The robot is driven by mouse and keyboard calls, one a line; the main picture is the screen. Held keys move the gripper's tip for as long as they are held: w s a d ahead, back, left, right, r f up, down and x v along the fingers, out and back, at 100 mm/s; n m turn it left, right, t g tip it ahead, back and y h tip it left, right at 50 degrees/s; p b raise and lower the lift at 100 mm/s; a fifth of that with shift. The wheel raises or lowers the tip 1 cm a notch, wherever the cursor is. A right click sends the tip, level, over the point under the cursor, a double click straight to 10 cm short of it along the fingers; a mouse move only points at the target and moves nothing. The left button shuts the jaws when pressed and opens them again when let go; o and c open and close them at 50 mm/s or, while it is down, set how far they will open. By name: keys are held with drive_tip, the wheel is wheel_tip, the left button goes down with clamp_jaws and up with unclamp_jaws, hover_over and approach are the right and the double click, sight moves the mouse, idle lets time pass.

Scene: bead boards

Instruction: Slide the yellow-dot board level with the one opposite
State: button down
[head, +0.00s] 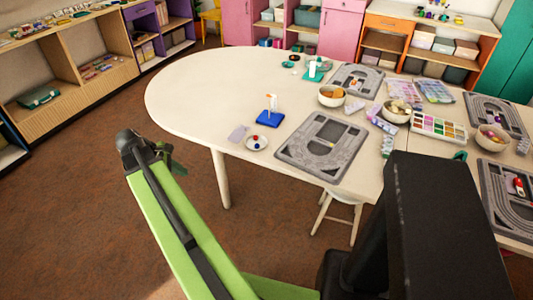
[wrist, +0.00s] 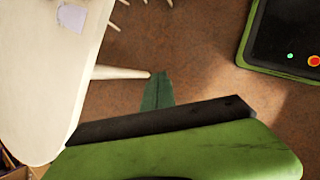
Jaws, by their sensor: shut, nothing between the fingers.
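Several grey bead boards lie on the pale table. One bead board (head: 322,145) is at the near edge, and another bead board (head: 357,80) lies across the table behind it. Two more show at the right, a far bead board (head: 484,104) and a near bead board (head: 508,225), cut by the frame. The dots are too small for me to tell which board has the yellow one. My gripper (wrist: 157,78) is shut and empty, off the table's near side above the brown floor. It touches no board.
On the table (head: 190,90) are bowls, a white dish (head: 256,143), a blue stand (head: 270,118), a bead tray (head: 438,129) and bead packs. A white stool (head: 340,208) is under the near edge. The table's left end and the floor at left are clear.

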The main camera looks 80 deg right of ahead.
drive_tip(key=s+d+r+n+g, duration=0.1)
drive_tip(key=s+d+r+g, duration=0.1)
drive_tip(key=s+d, duration=0.6)
drive_tip(key=s+d+r+n+g, duration=0.1)
drive_tip(key=s+d+r+g, duration=0.1)
drive_tip(key=s+d, duration=0.65)
drive_tip(key=b, duration=0.8)
approach(275, 155)
drive_tip(key=f, duration=0.4)
drive_tip(key=shift+s+a+f, duration=0.15)
drive_tip(key=shift+s+a, duration=0.1)
drive_tip(key=shift+a, duration=0.15)
drive_tip(key=s+d, duration=0.1)
drive_tip(key=s+d+p, duration=0.1)
drive_tip(key=s, duration=0.1)
drive_tip(key=shift+d+r, duration=0.1)
drive_tip(key=shift+r, duration=0.1)
drive_tip(key=shift+s+d, duration=0.2)
drive_tip(key=shift+s, duration=0.05)
drive_tip(key=shift+w+n+h, duration=0.15)
drive_tip(key=shift+n+h, duration=0.15)
